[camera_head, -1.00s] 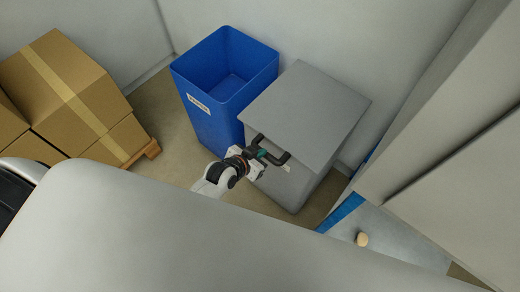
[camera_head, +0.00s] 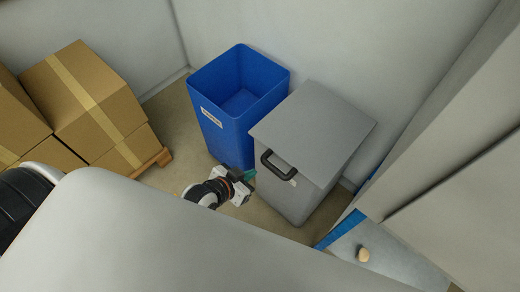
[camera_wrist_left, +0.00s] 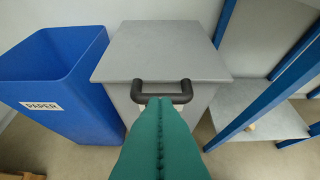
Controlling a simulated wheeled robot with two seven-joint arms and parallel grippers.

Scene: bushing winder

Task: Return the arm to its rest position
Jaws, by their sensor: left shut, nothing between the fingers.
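My left gripper (camera_head: 246,178) is shut and empty, low in front of the grey bin in the head view. In the left wrist view its green fingers (camera_wrist_left: 160,103) meet, with their tips just below the dark handle (camera_wrist_left: 161,92). In the head view the handle (camera_head: 277,165) is clear of the fingers, up and to the right of them. The grey bin (camera_head: 297,197) stands upright with its flat grey lid (camera_head: 315,128) down. My right gripper is not in view.
An open blue bin (camera_head: 238,133) with a paper label stands left of the grey bin. Cardboard boxes (camera_head: 87,95) sit on a pallet at the left. A blue-framed shelf (camera_wrist_left: 245,105) stands at the right with a small tan item (camera_head: 363,255). Bare floor lies in front of the bins.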

